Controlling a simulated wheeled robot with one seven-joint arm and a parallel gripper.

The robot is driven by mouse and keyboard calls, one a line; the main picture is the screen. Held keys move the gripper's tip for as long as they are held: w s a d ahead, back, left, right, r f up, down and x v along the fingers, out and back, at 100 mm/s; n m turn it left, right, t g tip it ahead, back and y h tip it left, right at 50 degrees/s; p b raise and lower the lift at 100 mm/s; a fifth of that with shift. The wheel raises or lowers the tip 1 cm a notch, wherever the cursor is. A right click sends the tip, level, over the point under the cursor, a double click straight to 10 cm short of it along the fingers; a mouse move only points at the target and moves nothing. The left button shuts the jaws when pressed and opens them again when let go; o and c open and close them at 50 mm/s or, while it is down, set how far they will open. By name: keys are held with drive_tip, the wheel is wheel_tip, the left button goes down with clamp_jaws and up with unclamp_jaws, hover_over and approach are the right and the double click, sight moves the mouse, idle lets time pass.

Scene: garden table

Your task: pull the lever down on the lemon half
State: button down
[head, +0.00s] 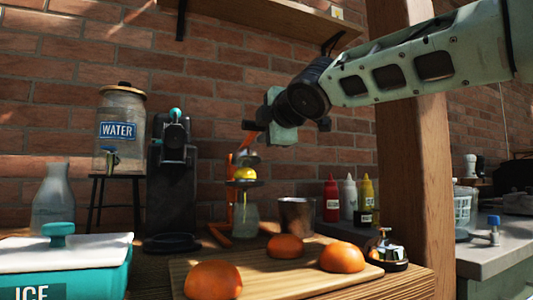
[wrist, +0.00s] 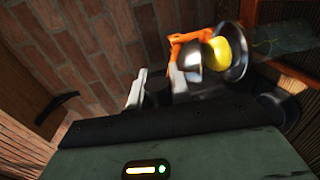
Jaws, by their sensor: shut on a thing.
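An orange citrus press (head: 233,165) stands at the back of the table. The yellow lemon half (head: 245,173) sits on its dark-rimmed bowl; it also shows in the wrist view (wrist: 222,53). The lever's metal pressing cup (head: 249,157) is just above the lemon; in the wrist view the cup (wrist: 189,55) is close beside it. A thin yellow stream runs below the bowl toward a glass (head: 247,214). My gripper (head: 252,127) is at the upper end of the orange lever (head: 248,140). In the wrist view its fingers (wrist: 156,80) are shut on the dark lever handle (wrist: 157,92).
A cutting board (head: 275,276) with orange halves (head: 213,280) lies in front. A metal cup (head: 297,215) and sauce bottles (head: 331,199) stand right of the press. A dark machine (head: 172,180) stands left. A wooden post (head: 410,150) rises at the right, behind my arm.

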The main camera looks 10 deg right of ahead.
sight(257, 156)
drive_tip(key=shift+s+f+t+y+b, duration=0.2)
drive_tip(key=shift+f+t+b, duration=0.8)
drive_tip(key=shift+b, duration=2.15)
drive_tip(key=shift+s+f+t+y+b, duration=0.1)
drive_tip(key=shift+s+f+t+b, duration=0.3)
drive_tip(key=shift+f+b, duration=1.85)
drive_tip(key=b, duration=0.5)
drive_tip(key=shift+w+r, duration=0.1)
drive_tip(key=shift+r, duration=0.05)
drive_tip(key=shift+b, duration=0.35)
drive_tip(key=shift+w+f, duration=0.1)
drive_tip(key=shift+f, duration=0.3)
drive_tip(key=c, duration=1.3)
unclamp_jaws()
drive_tip(key=shift+r, duration=0.15)
drive_tip(key=shift+d, duration=0.1)
